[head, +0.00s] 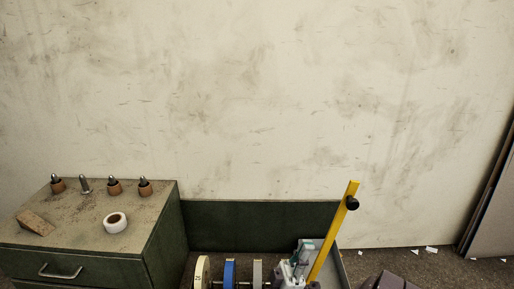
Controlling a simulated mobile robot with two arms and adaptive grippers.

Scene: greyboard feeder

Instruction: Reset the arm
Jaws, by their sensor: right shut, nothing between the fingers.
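My right gripper (390,281) shows only as a dark, blocky part at the bottom edge, right of the yellow lever. It is shut and holds nothing. It stands apart from the lever, and the rest of it and its arm are cut off by the frame. My left gripper is not in view.
A yellow lever (334,230) with a black knob rises from a small grey device (299,262). Several discs (230,274) stand left of it. A green cabinet (162,240) at left bears a white tape roll (115,223), a brown block (35,223) and several knobbed pieces. Scraps litter the floor.

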